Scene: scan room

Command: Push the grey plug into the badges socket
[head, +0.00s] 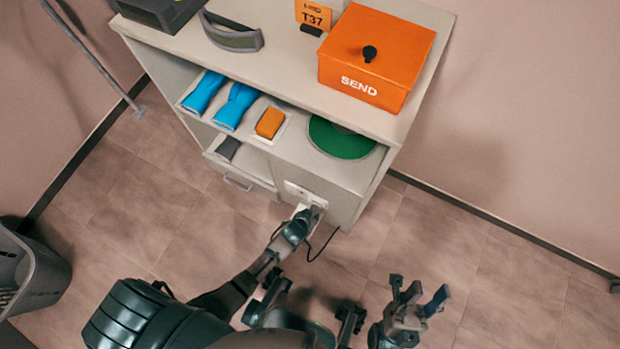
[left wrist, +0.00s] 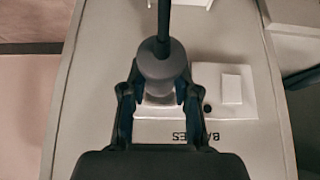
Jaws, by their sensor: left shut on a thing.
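The grey plug (left wrist: 162,64) is held between the fingers of my left gripper (left wrist: 157,97), with its dark cable running up in the left wrist view. I cannot tell whether the plug is in the socket. In the head view my left gripper (head: 305,217) is at the cabinet's lower front, against the socket plate (head: 293,188), and hides most of the plug. My right gripper (head: 418,297) is open and empty, above the floor.
The cabinet (head: 290,60) carries an orange SEND box (head: 376,58) on top. Its shelf holds blue rolls (head: 235,105), an orange block (head: 269,122) and a green disc (head: 340,138). A cable (head: 322,247) hangs near my left gripper. A grey basket (head: 32,275) stands at left.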

